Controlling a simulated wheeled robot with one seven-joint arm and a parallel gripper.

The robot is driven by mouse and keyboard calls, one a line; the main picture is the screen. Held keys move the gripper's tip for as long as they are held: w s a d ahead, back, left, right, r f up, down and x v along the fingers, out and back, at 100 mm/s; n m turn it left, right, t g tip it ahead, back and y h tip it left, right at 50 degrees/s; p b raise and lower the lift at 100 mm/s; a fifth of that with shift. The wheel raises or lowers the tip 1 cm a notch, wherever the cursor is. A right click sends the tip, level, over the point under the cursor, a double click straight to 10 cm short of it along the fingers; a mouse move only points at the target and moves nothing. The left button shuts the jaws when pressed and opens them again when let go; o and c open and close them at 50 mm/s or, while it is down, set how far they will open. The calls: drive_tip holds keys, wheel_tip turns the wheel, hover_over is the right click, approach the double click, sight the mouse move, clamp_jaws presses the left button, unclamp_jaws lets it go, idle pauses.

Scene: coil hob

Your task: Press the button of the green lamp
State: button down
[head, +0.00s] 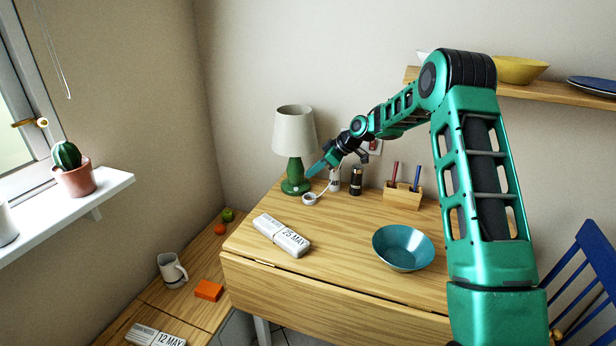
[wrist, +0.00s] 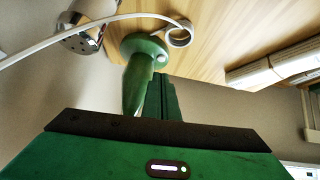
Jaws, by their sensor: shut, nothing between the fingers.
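The green lamp (head: 293,165) stands at the back left of the wooden table, with a cream shade and a round green base. A small pale spot, probably its button, shows on the front of the base (head: 296,189). The base also shows near the top of the wrist view (wrist: 135,44), which sees the scene upside down, with the pale spot on it. My gripper (head: 308,174) is shut and empty, pointing down and left just right of the lamp's body. In the wrist view its fingertips (wrist: 160,78) appear close to the base; contact cannot be told.
A shaker (head: 334,181) and a dark mill (head: 356,182) stand to the right. A calendar block (head: 281,235), a teal bowl (head: 402,248) and a pen holder (head: 403,196) are on the table.

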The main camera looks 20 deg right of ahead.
sight(297, 190)
drive_tip(key=x, duration=0.8)
drive_tip(key=shift+w+a+f, duration=0.1)
drive_tip(key=shift+f, duration=0.1)
drive_tip(key=shift+s+f, duration=0.25)
drive_tip(key=shift+f, duration=0.75)
drive_tip(key=shift+s+d+r, duration=0.25)
drive_tip(key=shift+d+r, duration=0.1)
drive_tip(key=shift+r, duration=0.05)
drive_tip(key=w+r+v, duration=0.1)
drive_tip(key=v, duration=0.8)
drive_tip(key=shift+r, duration=0.2)
drive_tip(key=shift+s+a, duration=0.1)
drive_tip(key=shift+s, duration=0.05)
